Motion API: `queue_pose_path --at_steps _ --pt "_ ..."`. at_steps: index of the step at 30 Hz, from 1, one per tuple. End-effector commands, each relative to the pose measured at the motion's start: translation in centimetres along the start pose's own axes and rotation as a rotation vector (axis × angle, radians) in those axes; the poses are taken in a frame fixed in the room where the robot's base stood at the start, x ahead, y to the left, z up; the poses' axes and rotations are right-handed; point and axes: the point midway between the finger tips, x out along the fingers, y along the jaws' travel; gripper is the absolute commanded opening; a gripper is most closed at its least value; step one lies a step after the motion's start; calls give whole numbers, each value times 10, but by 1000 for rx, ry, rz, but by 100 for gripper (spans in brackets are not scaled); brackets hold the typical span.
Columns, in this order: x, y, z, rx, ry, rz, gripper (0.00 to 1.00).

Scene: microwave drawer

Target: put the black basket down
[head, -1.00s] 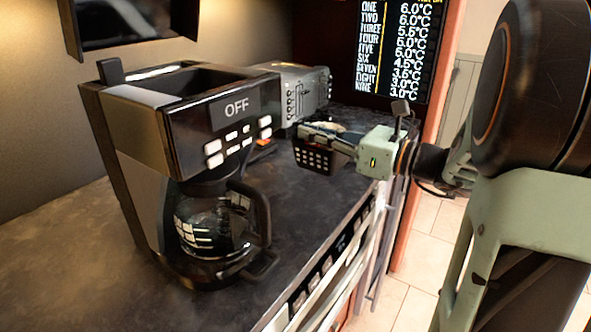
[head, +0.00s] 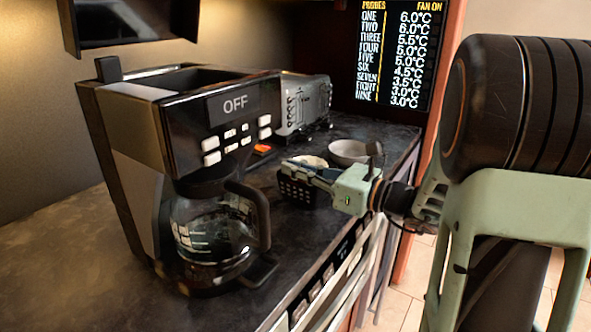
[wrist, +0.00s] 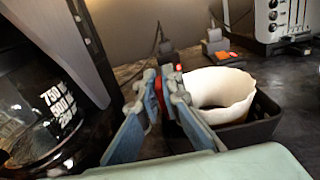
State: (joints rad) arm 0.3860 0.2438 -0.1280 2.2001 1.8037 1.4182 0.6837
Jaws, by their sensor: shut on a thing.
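The black basket (head: 296,191) is a small dark holder with a grid of pale squares on its side. It is upright over the counter behind the coffee maker's carafe, low and close to the counter; I cannot tell whether it touches. My gripper (head: 312,172) is shut on the basket's edge. In the wrist view the fingers (wrist: 168,88) meet at the left of the basket (wrist: 262,126), which holds a white paper filter (wrist: 218,94). The fingers hide part of its near side.
A coffee maker (head: 188,112) marked OFF, with a glass carafe (head: 212,225), stands at left. A steel toaster (head: 303,103) is behind. A white bowl (head: 350,151) sits behind my gripper. The dark counter (head: 115,255) is clear at front left; its front edge runs along the right.

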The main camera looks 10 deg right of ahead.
Motion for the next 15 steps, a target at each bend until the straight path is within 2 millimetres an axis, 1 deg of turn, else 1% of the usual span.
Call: queue_pose_path --at_steps 2,3,7,8,15 --pt "0 0 -3 0 -1 0 0" --pt "0 0 -4 0 0 0 7" --pt "0 0 -3 0 0 0 21" --pt "0 0 -3 0 0 0 23" --pt "0 0 -2 0 0 0 23"
